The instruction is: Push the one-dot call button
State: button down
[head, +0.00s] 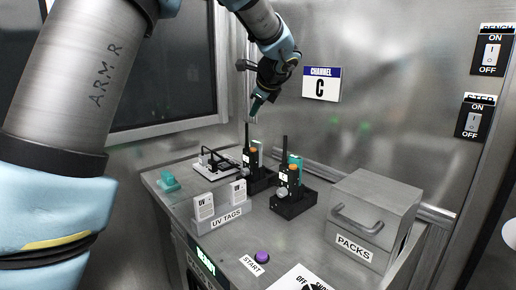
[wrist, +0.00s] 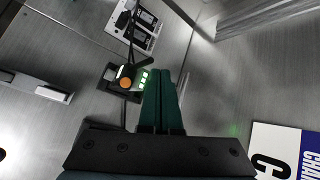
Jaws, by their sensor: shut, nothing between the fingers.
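Two black handheld radios with antennas and orange tops stand in black holders on the counter: a left radio (head: 249,158) and a right radio (head: 287,181). My gripper (head: 257,108) points down, its teal fingers shut and empty, above the left radio near the back wall. In the wrist view the fingers (wrist: 164,76) are together. Beside their left edge are a radio top with an orange knob (wrist: 125,83) and small lit green marks (wrist: 143,80). I cannot make out a one-dot mark on any button. Contact with the radio does not show.
A PACKS box (head: 366,217) stands at the right, a UV TAGS holder (head: 222,218) at front left. A purple START button (head: 262,257) is near the front edge. A CHANNEL C sign (head: 321,84) and two switches (head: 475,117) are on the walls.

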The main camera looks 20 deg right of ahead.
dwell(0.3)
jog(key=b, duration=0.7)
send_over(255, 152)
notch_tip(255, 152, down, 9)
jog(key=shift+s+r, duration=0.1)
dwell(1.8)
jog(key=shift+f+b, duration=0.35)
jog(key=shift+f, duration=0.05)
jog(key=shift+f, duration=0.4)
dwell(0.5)
jog(key=shift+r+p, duration=0.55)
jog(key=shift+r, duration=0.3)
